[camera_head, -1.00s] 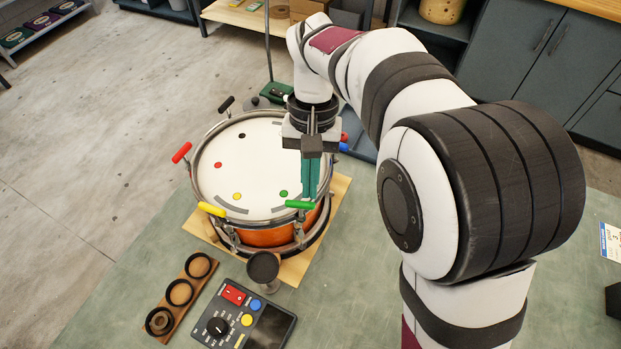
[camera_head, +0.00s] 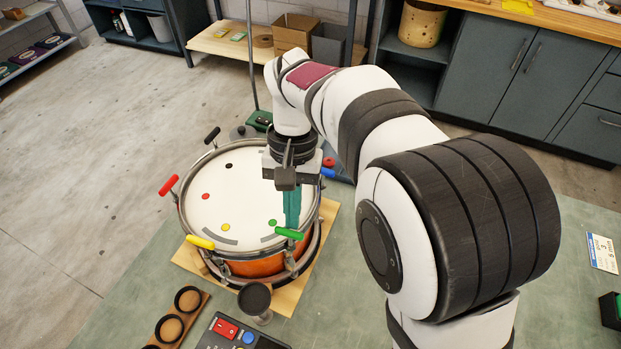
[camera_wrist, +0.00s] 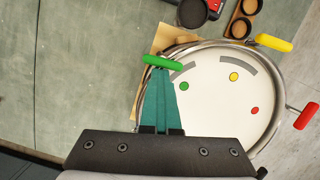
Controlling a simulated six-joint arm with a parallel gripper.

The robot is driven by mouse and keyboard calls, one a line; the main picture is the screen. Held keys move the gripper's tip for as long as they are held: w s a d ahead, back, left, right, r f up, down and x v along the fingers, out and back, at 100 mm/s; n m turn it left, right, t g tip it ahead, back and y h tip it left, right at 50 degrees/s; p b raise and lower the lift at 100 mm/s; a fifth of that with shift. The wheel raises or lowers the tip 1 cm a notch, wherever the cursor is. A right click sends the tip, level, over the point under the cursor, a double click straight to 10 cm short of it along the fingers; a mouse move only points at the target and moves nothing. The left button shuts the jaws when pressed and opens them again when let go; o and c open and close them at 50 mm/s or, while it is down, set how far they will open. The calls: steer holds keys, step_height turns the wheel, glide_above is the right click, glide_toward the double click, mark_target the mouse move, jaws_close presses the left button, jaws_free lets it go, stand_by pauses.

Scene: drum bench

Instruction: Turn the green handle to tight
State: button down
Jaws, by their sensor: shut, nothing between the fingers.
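The drum (camera_head: 262,262) has a white head, a metal rim and an orange shell. The green handle (camera_head: 290,233) sits at its near right edge, and also shows in the wrist view (camera_wrist: 163,62). My gripper (camera_head: 292,224) has teal fingers, pressed together and empty, pointing down at the green handle. In the wrist view the fingertips (camera_wrist: 160,70) meet the handle near its middle; I cannot tell whether they touch it. A grey arc mark (camera_wrist: 183,71) lies on the head beside the handle. I cannot read any tight marking.
Yellow (camera_head: 201,242), red (camera_head: 169,185), black (camera_head: 212,135) and blue (camera_head: 328,173) handles stand around the rim. A dark-topped cup (camera_head: 255,300), a button box (camera_head: 232,335) and a wooden holder (camera_head: 180,325) are in front.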

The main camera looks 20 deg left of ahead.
steer(key=w, duration=0.4)
steer(key=shift+w+r, duration=0.2)
steer(key=shift+r, duration=0.15)
steer(key=v, duration=0.8)
steer(key=s+d+r+m, duration=0.2)
steer(key=s+d+r, duration=0.1)
steer(key=d, duration=0.7)
steer(key=s+d+f+m+t+y, duration=0.1)
steer(key=s+d+f+m, duration=0.2)
steer(key=s+d+f, duration=0.2)
steer(key=s+d+f+m+t+y, duration=0.1)
steer(key=s+d+f+m, duration=0.2)
steer(key=s+d+f, duration=0.2)
steer(key=s+d, duration=0.3)
steer(key=s, duration=0.3)
steer(key=shift+s+f+t, duration=0.3)
steer(key=shift+s, duration=0.05)
